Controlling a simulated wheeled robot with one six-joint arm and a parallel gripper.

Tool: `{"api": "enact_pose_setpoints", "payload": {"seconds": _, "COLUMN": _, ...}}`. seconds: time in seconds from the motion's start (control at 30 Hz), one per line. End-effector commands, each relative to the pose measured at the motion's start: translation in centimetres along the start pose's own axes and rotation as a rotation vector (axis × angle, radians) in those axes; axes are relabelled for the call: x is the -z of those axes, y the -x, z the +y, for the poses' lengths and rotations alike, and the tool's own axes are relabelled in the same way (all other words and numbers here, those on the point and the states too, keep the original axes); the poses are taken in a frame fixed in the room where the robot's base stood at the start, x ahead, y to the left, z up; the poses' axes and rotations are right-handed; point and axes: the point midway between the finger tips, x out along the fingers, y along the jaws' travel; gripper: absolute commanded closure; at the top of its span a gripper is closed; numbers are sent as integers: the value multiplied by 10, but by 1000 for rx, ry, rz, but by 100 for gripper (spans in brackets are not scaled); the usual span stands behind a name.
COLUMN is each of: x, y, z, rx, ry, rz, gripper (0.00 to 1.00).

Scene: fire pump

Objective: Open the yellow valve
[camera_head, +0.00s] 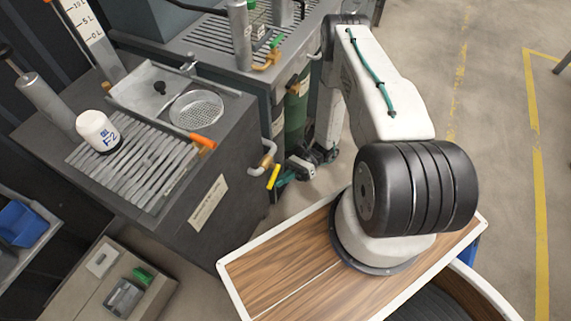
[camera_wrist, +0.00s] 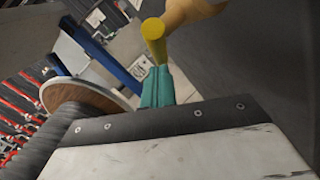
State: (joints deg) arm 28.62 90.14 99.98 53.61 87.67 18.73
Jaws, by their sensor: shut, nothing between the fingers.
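The yellow valve handle (camera_head: 273,177) is a short yellow lever below a brass pipe on the right side of the dark grey cabinet. In the wrist view the yellow handle (camera_wrist: 154,38) points towards my gripper, with its brass pipe (camera_wrist: 192,10) behind it. My gripper (camera_head: 281,182) is beside the handle, to its right and slightly below. Its teal fingers (camera_wrist: 158,72) are shut together and empty. Their tips lie just below the handle's end in the wrist view; I cannot tell whether they touch it.
The grey cabinet (camera_head: 215,199) carries a ribbed drain tray, a white filter (camera_head: 98,131) and an orange-handled tap (camera_head: 202,140). A second bench (camera_head: 215,55) and a green cylinder (camera_head: 296,108) stand behind the gripper. Open floor (camera_head: 490,100) lies right.

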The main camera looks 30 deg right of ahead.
Motion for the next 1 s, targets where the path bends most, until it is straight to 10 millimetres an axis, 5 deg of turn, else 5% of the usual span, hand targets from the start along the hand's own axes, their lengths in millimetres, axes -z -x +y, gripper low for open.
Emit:
{"api": "enact_pose_setpoints", "payload": {"seconds": 0.67, "x": -2, "y": -14, "z": 4, "rx": -10, "ry": 0, "rz": 6, "gripper": 100}}
{"api": "enact_pose_setpoints", "payload": {"seconds": 1.0, "x": 34, "y": 8, "z": -2, "rx": -18, "ry": 1, "rz": 11, "gripper": 100}}
